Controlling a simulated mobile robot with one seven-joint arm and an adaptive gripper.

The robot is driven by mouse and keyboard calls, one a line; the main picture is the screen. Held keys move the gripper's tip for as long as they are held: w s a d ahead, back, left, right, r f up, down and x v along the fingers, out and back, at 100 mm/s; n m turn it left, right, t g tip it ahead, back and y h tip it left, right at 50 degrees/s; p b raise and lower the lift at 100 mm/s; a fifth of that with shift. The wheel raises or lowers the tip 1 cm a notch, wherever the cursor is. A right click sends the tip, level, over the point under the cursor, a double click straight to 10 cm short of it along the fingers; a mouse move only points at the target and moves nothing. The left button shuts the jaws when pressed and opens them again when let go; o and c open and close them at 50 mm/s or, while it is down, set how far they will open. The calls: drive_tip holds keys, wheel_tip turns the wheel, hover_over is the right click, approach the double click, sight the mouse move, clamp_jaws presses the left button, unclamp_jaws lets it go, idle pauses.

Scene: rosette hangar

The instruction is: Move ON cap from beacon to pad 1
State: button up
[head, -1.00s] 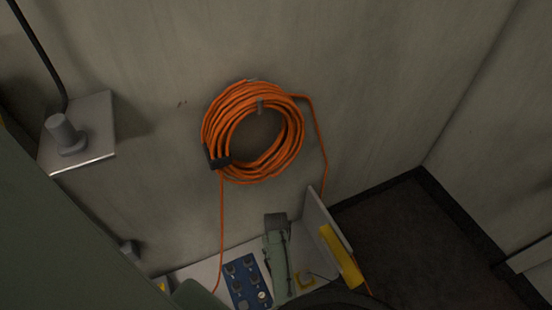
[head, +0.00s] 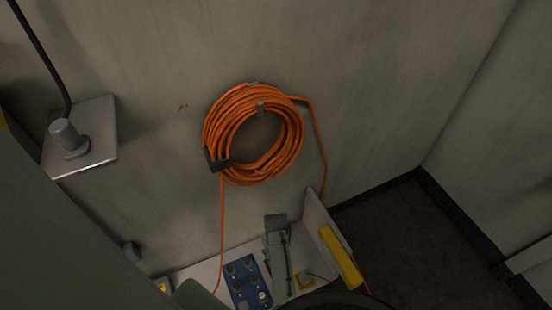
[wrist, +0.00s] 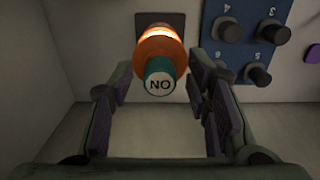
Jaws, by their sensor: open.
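The ON cap (wrist: 160,84) is a teal cylinder with a pale end face, its lettering upside down in the wrist view. It sits at the front of the orange, glowing beacon (wrist: 160,52), which is fixed to a dark square plate. My gripper (wrist: 160,76) is open, with one finger left and one right of the cap. A gap shows on both sides, and neither finger visibly touches it. How deep the cap lies between the fingers is unclear. A blue panel (wrist: 244,48) with dark round knobs and numbers 3 to 6 is at upper right. I cannot make out pad 1.
In the head view, the blue panel (head: 246,282) lies on a pale shelf (head: 205,272) with a raised right side and a yellow block (head: 341,258). A coiled orange cable (head: 254,134) hangs on the wall above. A purple object (wrist: 313,54) is at the wrist view's right edge.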

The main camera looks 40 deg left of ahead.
clamp_jaws()
idle(0.5)
drive_tip(key=shift+r, duration=0.1)
idle(0.3)
drive_tip(key=shift+r+p, duration=2.9)
drive_tip(key=shift+p, duration=0.25)
